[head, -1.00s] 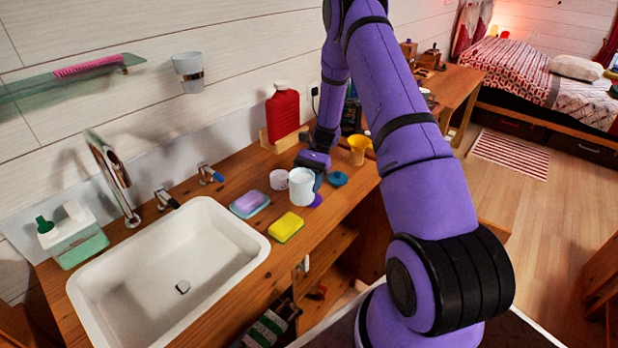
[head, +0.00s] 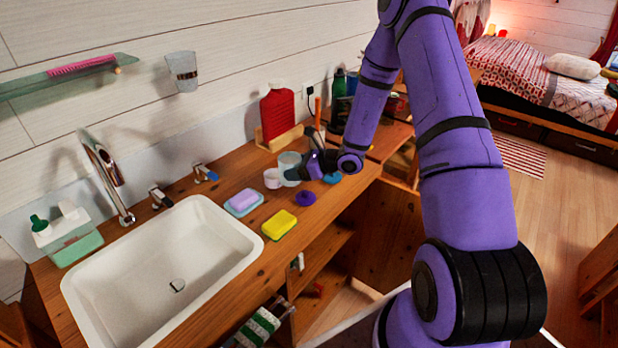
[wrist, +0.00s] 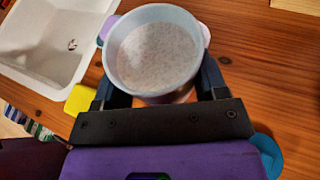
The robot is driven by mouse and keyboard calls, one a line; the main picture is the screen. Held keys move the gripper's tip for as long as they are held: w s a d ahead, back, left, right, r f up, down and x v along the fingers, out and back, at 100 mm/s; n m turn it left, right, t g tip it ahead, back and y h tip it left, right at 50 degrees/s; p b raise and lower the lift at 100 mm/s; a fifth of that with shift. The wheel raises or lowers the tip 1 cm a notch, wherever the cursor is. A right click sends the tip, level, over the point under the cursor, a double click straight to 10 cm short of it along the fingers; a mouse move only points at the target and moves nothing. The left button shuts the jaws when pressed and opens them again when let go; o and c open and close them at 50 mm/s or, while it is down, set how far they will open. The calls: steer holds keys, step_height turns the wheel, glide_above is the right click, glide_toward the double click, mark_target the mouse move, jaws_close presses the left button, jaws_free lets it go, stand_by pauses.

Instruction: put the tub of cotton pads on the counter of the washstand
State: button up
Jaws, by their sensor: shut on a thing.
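The tub (head: 289,167), pale and translucent, is on or just above the wooden washstand counter (head: 235,180), behind a small pale pink cup (head: 272,178). In the wrist view the tub (wrist: 153,52) is seen from above, round and open, with whitish speckled contents. My gripper (wrist: 155,88) has a dark finger on each side of it and is shut on it. In the head view my gripper (head: 302,170) reaches it from the right. I cannot tell whether its base touches the counter.
A basin (head: 160,265) fills the counter's left. A soap dish (head: 243,203), a yellow sponge (head: 279,224) and a purple lid (head: 305,198) lie in front.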

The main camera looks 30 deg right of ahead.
steer(key=s+d+m+t+h, duration=0.2)
steer(key=d+m+h, duration=0.1)
steer(key=d, duration=0.5)
steer(key=w+d, duration=0.1)
steer(key=w, duration=0.4)
steer(key=w+d+f, duration=0.1)
steer(key=w, duration=0.4)
steer(key=w+d+f, duration=0.1)
steer(key=w, duration=0.3)
steer(key=shift+w+f, duration=0.1)
steer(key=shift+w, duration=0.3)
steer(key=shift+w+f, duration=0.15)
steer(key=shift+f, duration=1.65)
steer(key=shift+f, duration=0.15)
steer(key=o, duration=1)
